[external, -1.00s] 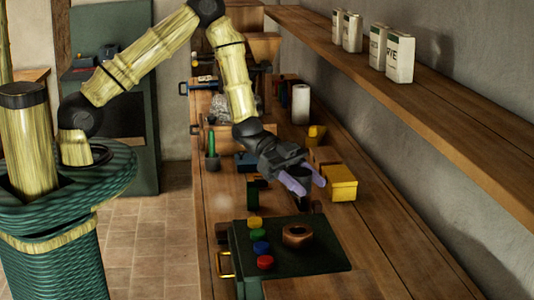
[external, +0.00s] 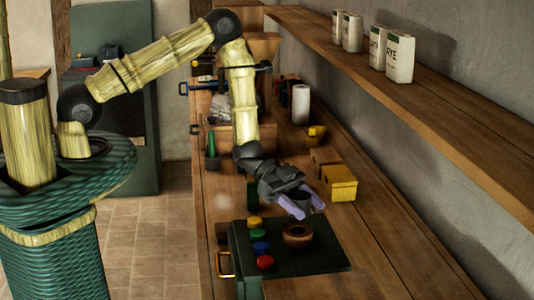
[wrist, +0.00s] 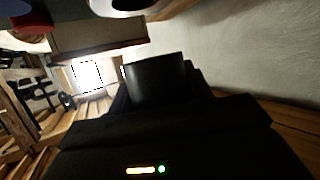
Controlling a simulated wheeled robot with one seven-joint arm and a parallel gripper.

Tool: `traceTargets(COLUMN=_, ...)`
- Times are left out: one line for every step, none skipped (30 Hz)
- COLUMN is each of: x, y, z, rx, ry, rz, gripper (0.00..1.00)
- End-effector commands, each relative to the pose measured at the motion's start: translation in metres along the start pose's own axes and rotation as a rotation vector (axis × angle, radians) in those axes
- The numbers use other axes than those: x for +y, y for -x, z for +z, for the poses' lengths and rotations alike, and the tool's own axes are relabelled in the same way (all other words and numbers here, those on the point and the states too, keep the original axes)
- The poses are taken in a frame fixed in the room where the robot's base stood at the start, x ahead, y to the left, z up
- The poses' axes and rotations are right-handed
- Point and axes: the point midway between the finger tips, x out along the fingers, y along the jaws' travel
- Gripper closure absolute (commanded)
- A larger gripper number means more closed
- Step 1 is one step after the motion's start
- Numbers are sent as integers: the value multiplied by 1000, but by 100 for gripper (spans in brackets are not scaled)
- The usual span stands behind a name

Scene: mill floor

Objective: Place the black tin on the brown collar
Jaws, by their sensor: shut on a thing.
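The black tin (wrist: 155,82) is held upright in front of the wrist camera. My gripper (external: 304,208) is shut on the black tin, which also shows between the purple fingers in the external view (external: 301,198). The brown collar (external: 297,235) is a ring with a dark hole on the dark green panel (external: 325,255). The tin is above and just behind the collar, apart from it in the external view. The exact height gap cannot be told.
Green, yellow, blue and red buttons (external: 265,262) stand left of the collar on the panel. A yellow box (external: 340,184) sits behind and right of my gripper. A wooden shelf with white canisters (external: 399,58) overhangs the right side.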

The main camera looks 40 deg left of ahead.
Motion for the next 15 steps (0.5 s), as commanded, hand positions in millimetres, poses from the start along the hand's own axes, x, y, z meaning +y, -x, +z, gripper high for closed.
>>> traceTargets(x=0, y=0, z=0, rx=1, ry=0, rz=0, gripper=75)
traceTargets(x=0, y=0, z=0, rx=1, ry=0, rz=0, gripper=75)
traceTargets(x=0, y=0, z=0, rx=0, ry=0, rz=0, gripper=75)
traceTargets(x=0, y=-1, z=2, rx=0, ry=1, rz=0, gripper=75)
traceTargets(x=0, y=-1, z=3, rx=0, ry=2, rz=1, gripper=75)
traceTargets(x=1, y=-2, z=6, rx=0, ry=2, rz=1, gripper=75)
traceTargets(x=1, y=-3, z=8, rx=0, ry=2, rz=1, gripper=75)
traceTargets(x=1, y=-4, z=11, rx=0, ry=2, rz=1, gripper=75)
traceTargets(x=1, y=-6, z=16, rx=0, ry=3, rz=2, gripper=75)
traceTargets(x=1, y=-7, z=19, rx=0, ry=3, rz=1, gripper=75)
traceTargets(x=1, y=-8, z=23, rx=0, ry=4, rz=1, gripper=75)
traceTargets(x=0, y=-10, z=27, rx=-1, ry=3, rz=0, gripper=75)
traceTargets(x=1, y=-11, z=31, rx=-1, ry=3, rz=1, gripper=75)
traceTargets(x=1, y=-12, z=33, rx=-1, ry=2, rz=1, gripper=75)
traceTargets(x=0, y=-13, z=36, rx=0, ry=1, rz=0, gripper=75)
